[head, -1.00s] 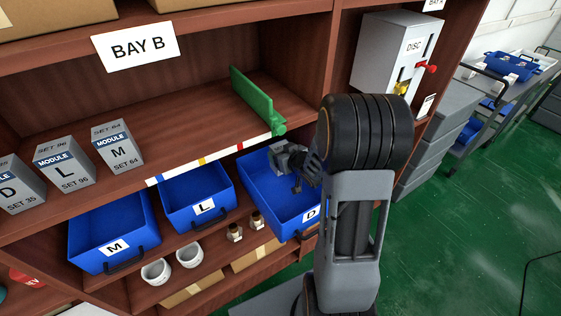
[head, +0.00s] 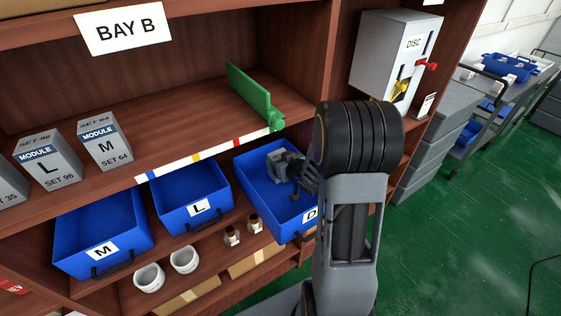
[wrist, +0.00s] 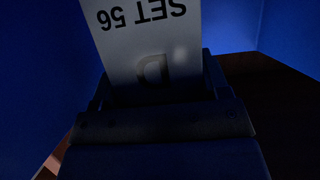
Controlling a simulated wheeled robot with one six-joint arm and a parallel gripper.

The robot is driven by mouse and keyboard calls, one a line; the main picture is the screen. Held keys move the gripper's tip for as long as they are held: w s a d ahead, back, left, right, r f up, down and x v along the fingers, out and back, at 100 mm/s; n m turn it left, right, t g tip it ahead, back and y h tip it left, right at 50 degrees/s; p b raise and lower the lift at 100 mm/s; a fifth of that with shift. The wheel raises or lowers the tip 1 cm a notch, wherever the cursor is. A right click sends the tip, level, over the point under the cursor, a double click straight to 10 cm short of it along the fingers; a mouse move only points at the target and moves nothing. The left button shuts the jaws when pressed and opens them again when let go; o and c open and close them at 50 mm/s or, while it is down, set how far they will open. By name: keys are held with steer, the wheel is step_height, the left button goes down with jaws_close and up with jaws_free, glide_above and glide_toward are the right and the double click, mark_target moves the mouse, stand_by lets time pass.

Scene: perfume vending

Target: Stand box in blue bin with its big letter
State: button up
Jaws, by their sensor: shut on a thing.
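My gripper (head: 298,176) reaches into the blue bin marked D (head: 256,186), the rightmost of three bins on the lower shelf. It is shut on a grey box (head: 284,161), which is small and partly hidden by the gripper in the head view. In the wrist view the box (wrist: 143,35) shows "SET 56" and a large D, both upside down in the picture, with my gripper (wrist: 155,97) around its D end. Blue bin walls surround it there. Whether the box touches the bin floor cannot be told.
Bins marked M (head: 120,222) and L (head: 190,190) stand to the left, empty. Grey module boxes (head: 103,140) and a green divider (head: 250,93) are on the shelf above.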

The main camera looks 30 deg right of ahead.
steer(key=o, duration=1)
steer(key=shift+f, duration=0.1)
steer(key=shift+r+p, duration=0.3)
steer(key=shift+r+p+v, duration=0.2)
steer(key=shift+p+v, duration=0.15)
steer(key=shift+v, duration=3.55)
steer(key=shift+w, duration=0.15)
